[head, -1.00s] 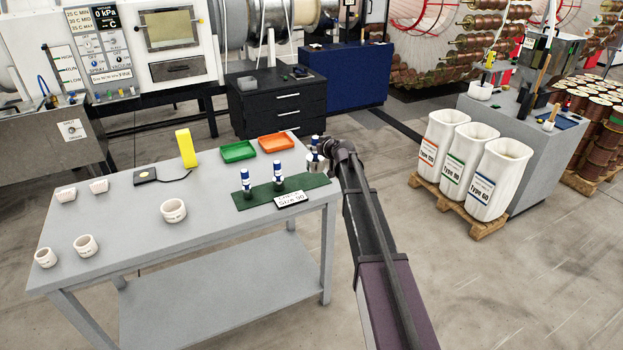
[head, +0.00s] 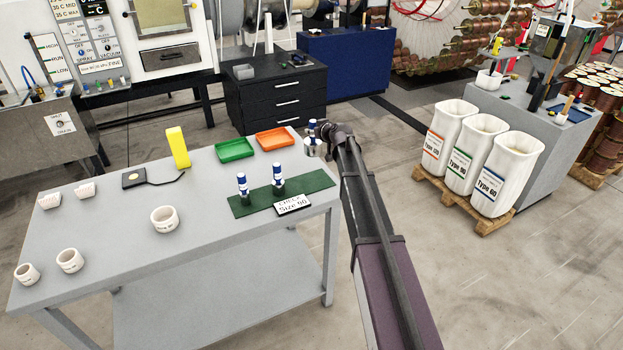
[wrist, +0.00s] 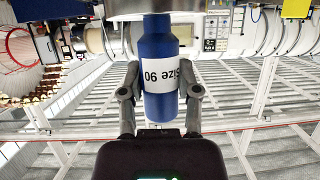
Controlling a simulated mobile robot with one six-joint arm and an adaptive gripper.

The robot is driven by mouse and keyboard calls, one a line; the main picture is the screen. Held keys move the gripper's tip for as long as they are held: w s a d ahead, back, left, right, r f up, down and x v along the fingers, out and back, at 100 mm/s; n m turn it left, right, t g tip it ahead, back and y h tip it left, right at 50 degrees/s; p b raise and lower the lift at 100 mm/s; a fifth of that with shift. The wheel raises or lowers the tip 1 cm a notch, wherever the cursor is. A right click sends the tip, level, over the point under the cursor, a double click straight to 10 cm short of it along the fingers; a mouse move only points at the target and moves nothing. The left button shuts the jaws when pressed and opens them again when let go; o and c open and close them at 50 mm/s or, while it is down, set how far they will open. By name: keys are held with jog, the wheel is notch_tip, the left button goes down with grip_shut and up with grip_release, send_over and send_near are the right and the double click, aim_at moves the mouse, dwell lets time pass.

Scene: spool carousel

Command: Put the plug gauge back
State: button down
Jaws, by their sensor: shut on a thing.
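The plug gauge I hold shows in the wrist view as a blue handle (wrist: 157,108) with a white "Size 90" label, upside down there, and a wide grey end at the top edge. My gripper (wrist: 161,92) is shut on the handle, one finger on each side. In the head view the held gauge (head: 312,127) is upright near the table's back right corner, beside my gripper (head: 322,137). Two similar blue and white gauges (head: 242,185) (head: 278,176) stand on a green mat (head: 314,181). A sign reading "Size 90" (head: 292,205) is at the mat's front edge.
On the grey table (head: 120,225) are a green tray (head: 235,149), an orange tray (head: 275,137), a yellow upright block (head: 178,147), a black device (head: 134,178) with a cable, and several white rings (head: 164,219). The mat's right part is bare. White bins (head: 503,175) stand to the right.

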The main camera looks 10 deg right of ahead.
aim_at(314, 155)
jog(key=shift+w, duration=0.25)
jog(key=s+f+n+y+b, duration=0.1)
jog(key=s+f+b, duration=0.3)
jog(key=s, duration=0.4)
jog(key=s+f+n+g+y+b, duration=0.1)
jog(key=s+f+b, duration=0.4)
jog(key=s, duration=0.3)
jog(key=shift+d+n+y, duration=0.25)
jog(key=shift+n+y, duration=0.05)
jog(key=shift+y, duration=0.1)
jog(key=w, duration=0.5)
jog(key=w+f+b, duration=0.1)
jog(key=w, duration=0.8)
jog(key=shift+w+a+f+b, duration=0.2)
jog(key=shift+w+f+b, duration=0.1)
